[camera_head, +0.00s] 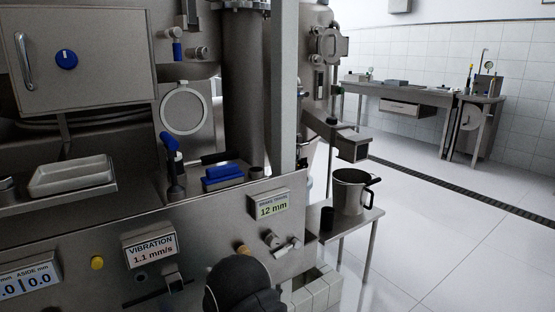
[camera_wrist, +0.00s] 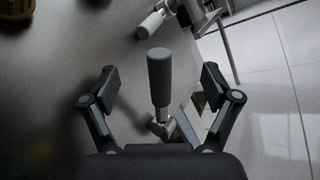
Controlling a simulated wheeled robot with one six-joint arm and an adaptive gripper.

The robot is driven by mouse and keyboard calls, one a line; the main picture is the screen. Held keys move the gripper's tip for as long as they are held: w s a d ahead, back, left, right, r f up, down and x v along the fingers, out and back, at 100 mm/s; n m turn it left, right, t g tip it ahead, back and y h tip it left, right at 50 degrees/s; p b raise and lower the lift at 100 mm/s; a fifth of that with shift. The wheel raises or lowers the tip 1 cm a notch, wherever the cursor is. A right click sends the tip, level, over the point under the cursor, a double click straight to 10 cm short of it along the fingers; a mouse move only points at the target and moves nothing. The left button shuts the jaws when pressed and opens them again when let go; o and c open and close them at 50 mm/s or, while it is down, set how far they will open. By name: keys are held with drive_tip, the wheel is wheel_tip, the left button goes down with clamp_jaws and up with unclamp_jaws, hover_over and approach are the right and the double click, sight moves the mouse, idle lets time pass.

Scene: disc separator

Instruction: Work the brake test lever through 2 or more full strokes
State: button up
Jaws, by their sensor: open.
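In the wrist view a lever with a dark grey cylindrical grip (camera_wrist: 159,80) on a metal stem stands upright between the fingers of my gripper (camera_wrist: 160,85). It looks like the brake test lever. The gripper is open, with one finger on each side and a visible gap to the grip on both sides. In the head view my dark wrist (camera_head: 240,285) covers the lever area at the lower front of the machine, so the fingers and lever are hidden there. A display above (camera_head: 268,205) reads 12 mm; its small heading is hard to read.
A metal jug (camera_head: 350,190) stands on a small side table. Open tiled floor (camera_head: 450,240) lies to the right.

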drive_tip(key=b+v, duration=0.1)
drive_tip(key=v, duration=0.6)
drive_tip(key=shift+s+b, duration=0.15)
drive_tip(key=shift+b, duration=0.25)
drive_tip(key=shift+a, duration=0.1)
